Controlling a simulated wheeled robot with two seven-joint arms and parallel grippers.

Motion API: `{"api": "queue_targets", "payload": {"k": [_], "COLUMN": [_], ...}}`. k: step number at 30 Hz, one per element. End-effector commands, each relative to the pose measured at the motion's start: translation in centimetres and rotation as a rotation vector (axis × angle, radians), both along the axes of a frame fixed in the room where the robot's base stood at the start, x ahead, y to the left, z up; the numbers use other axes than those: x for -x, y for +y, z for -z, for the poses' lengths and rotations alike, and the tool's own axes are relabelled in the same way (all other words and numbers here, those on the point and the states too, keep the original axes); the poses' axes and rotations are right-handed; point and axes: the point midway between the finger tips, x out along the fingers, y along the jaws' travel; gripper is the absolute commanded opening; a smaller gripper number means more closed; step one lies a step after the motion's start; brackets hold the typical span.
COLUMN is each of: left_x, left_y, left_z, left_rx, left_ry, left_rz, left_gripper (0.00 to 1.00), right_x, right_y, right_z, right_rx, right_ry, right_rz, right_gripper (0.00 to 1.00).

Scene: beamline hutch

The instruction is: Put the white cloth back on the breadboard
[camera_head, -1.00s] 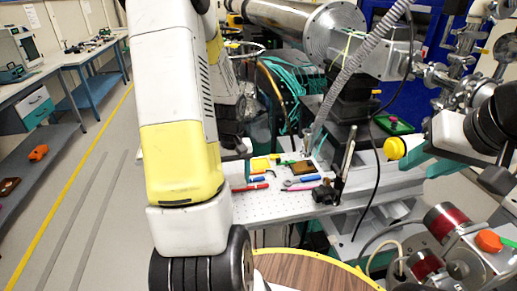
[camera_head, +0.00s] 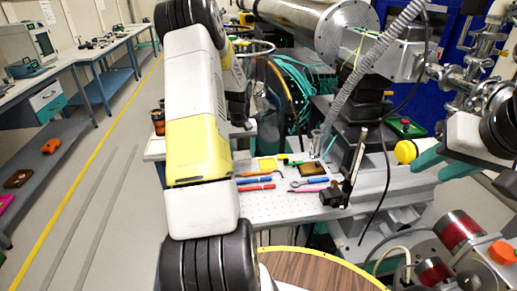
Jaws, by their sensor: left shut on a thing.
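The breadboard (camera_head: 284,208) is the pale, perforated board in the middle, behind the round wooden top. I cannot make out the white cloth; no part of it shows clearly on the board. My left arm fills the centre left and folds back down behind itself. My left gripper (camera_head: 243,128) is mostly hidden behind that arm, near the board's far left edge. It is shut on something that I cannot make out. My right gripper is not in view.
Pens (camera_head: 256,187), a wrench (camera_head: 300,183) and a brown block (camera_head: 312,169) lie on the board. A black post mount (camera_head: 333,197) stands at its right. The round wooden top (camera_head: 310,271) is in front. The left aisle floor (camera_head: 98,215) is clear.

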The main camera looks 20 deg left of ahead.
Motion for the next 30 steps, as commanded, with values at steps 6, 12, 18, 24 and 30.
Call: {"api": "queue_targets", "payload": {"k": [6, 12, 18, 24, 30], "left_x": [0.1, 0.1, 0.1, 0.1, 0.1], "left_y": [0.0, 0.0, -0.1, 0.0, 0.0], "left_z": [2.8, 2.8, 3.1, 3.1, 2.9], "left_rx": [0.001, 0.0, 0.001, 0.001, 0.0], "left_ry": [0.002, 0.0, 0.001, 0.001, 0.0], "left_rz": [0.0, 0.0, 0.0, 0.0, 0.0], "left_gripper": [0.18, 0.18, 0.72, 0.84, 0.84], "right_x": [0.0, 0.0, 0.0, 0.0, 0.0], "right_y": [0.0, 0.0, 0.0, 0.0, 0.0], "right_z": [0.0, 0.0, 0.0, 0.0, 0.0], "right_rx": [0.0, 0.0, 0.0, 0.0, 0.0], "right_ry": [0.0, 0.0, 0.0, 0.0, 0.0], "right_rz": [0.0, 0.0, 0.0, 0.0, 0.0], "right_gripper": [0.38, 0.38, 0.38, 0.38, 0.38]}}
